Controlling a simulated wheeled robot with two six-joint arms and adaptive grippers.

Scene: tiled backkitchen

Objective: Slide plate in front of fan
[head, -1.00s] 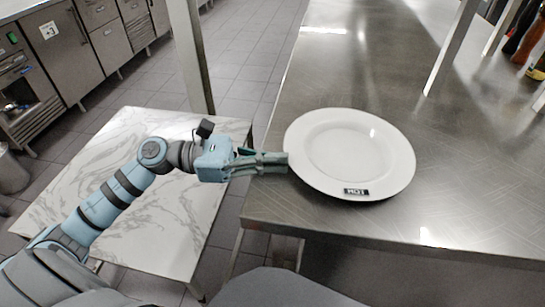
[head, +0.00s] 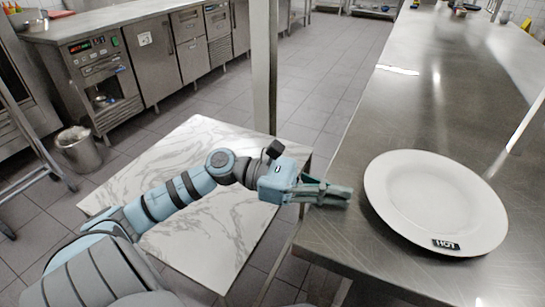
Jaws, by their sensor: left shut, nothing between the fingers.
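A white round plate (head: 428,195) with a wide rim lies flat on the steel counter (head: 425,110), close to its near left corner. My left gripper (head: 348,193) is shut and empty, just left of the plate's left rim, over the counter's left edge. A small gap shows between the fingertips and the rim. My right gripper is not in view. No fan can be made out in this view.
A marble-topped table (head: 190,165) stands lower, left of the counter, under my left arm. A steel post (head: 263,75) rises behind it. Steel cabinets (head: 150,65) and a bin (head: 78,148) stand at the left.

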